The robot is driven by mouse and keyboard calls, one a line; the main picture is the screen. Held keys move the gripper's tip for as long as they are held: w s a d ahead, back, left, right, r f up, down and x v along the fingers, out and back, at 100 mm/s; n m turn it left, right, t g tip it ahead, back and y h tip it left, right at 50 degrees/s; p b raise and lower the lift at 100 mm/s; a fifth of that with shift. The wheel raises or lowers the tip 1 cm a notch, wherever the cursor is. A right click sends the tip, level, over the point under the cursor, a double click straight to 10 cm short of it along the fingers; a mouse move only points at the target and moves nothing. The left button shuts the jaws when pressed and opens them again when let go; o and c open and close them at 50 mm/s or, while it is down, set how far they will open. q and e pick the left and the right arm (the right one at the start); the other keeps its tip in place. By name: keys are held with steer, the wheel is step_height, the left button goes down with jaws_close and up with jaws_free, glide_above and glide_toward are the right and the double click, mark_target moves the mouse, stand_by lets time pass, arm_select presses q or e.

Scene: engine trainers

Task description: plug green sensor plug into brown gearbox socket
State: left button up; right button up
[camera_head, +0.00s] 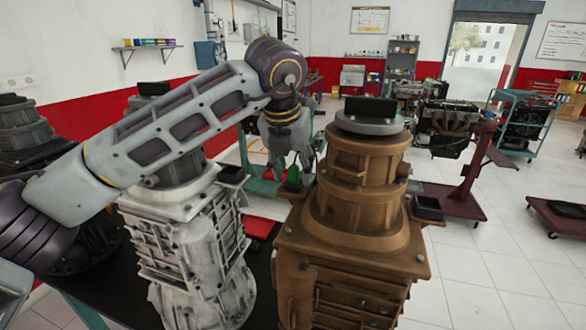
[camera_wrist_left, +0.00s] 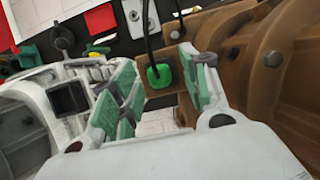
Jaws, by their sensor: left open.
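The brown gearbox (camera_head: 345,215) stands upright at the centre of the head view; its side also fills the right of the wrist view (camera_wrist_left: 250,60). The green sensor plug (camera_wrist_left: 159,75) sits at the brown socket bracket (camera_wrist_left: 163,98) on the gearbox's side, with a black cable running up from it. I cannot tell how deep it is seated. In the head view the plug (camera_head: 293,176) shows small below my left gripper (camera_head: 297,163). My left gripper (camera_wrist_left: 160,95) is open, its green-padded fingers on either side of the plug. My right gripper is out of view.
A white gearbox (camera_head: 190,235) stands close left, with a black square socket (camera_wrist_left: 68,98) facing the gripper. A dark gearbox (camera_head: 25,135) is farther left. Red pieces (camera_head: 262,228) lie on the dark table. Engine stands (camera_head: 465,150) are behind on the right; floor there is open.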

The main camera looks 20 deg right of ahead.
arm_select(q)
steer(key=v, duration=1.1)
steer(key=shift+r, duration=0.2)
steer(key=shift+s+a, duration=0.1)
steer(key=shift+s, duration=0.05)
